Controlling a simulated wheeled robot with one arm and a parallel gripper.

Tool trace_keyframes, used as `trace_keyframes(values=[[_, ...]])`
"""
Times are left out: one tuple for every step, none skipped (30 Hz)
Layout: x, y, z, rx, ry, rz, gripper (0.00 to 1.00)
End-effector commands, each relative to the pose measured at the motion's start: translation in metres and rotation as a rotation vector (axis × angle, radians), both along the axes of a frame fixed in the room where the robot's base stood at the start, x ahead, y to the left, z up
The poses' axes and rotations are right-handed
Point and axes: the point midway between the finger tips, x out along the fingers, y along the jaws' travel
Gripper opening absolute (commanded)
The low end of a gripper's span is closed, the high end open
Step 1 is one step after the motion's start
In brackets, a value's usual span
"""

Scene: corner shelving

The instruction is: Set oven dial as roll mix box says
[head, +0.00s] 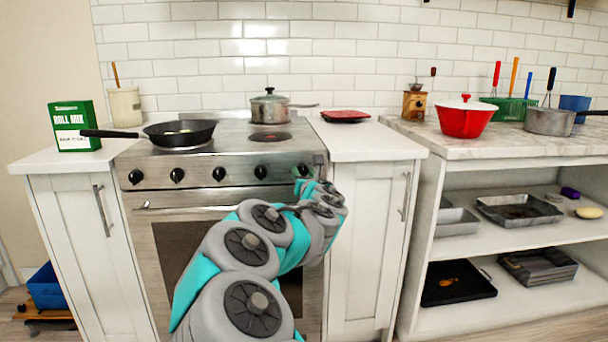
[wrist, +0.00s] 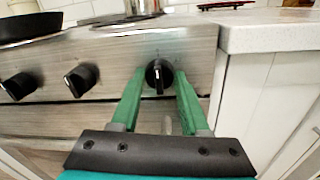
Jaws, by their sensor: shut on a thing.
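The green and white roll mix box (head: 75,126) stands upright on the left counter; its large letters read "ROLL MIX", but the small print is too small to read. The oven (head: 185,199) has a row of black dials along its front panel. In the wrist view, my gripper (wrist: 160,74) has its green fingers on either side of the rightmost dial (wrist: 158,70) and is shut on it.
A black frying pan (head: 180,132) sits on the left of the stovetop, its handle jutting left. A lidded pot (head: 269,107) sits at the back right. The right white counter (head: 365,142) edge is close beside the gripper. A red pot (head: 466,118) stands farther right.

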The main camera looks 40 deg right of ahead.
Motion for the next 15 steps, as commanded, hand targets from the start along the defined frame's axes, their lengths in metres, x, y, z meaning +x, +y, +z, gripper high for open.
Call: trace_keyframes(values=[[0.0, 0.0, -0.0001, 0.0, 0.0, 0.0, 0.26], [0.0, 0.0, -0.0001, 0.0, 0.0, 0.0, 0.22], [0.0, 0.0, -0.0001, 0.0, 0.0, 0.0, 0.18], [0.0, 0.0, -0.0001, 0.0, 0.0, 0.0, 0.14], [0.0, 0.0, -0.0001, 0.0, 0.0, 0.0, 0.11], [0.0, 0.0, -0.0001, 0.0, 0.0, 0.0, 0.07], [0.0, 0.0, -0.0001, 0.0, 0.0, 0.0, 0.03], [0.0, 0.0, -0.0001, 0.0, 0.0, 0.0, 0.0], [0.0, 0.0, -0.0001, 0.0, 0.0, 0.0, 0.0], [0.0, 0.0, -0.0001, 0.0, 0.0, 0.0, 0.0], [0.0, 0.0, -0.0001, 0.0, 0.0, 0.0, 0.0], [0.0, 0.0, -0.0002, 0.0, 0.0, 0.0, 0.0], [0.0, 0.0, -0.0002, 0.001, 0.0, 0.0, 0.0], [0.0, 0.0, -0.0003, 0.002, -0.001, 0.0, 0.0], [0.0, 0.0001, -0.0004, 0.004, -0.002, 0.0, 0.0]])
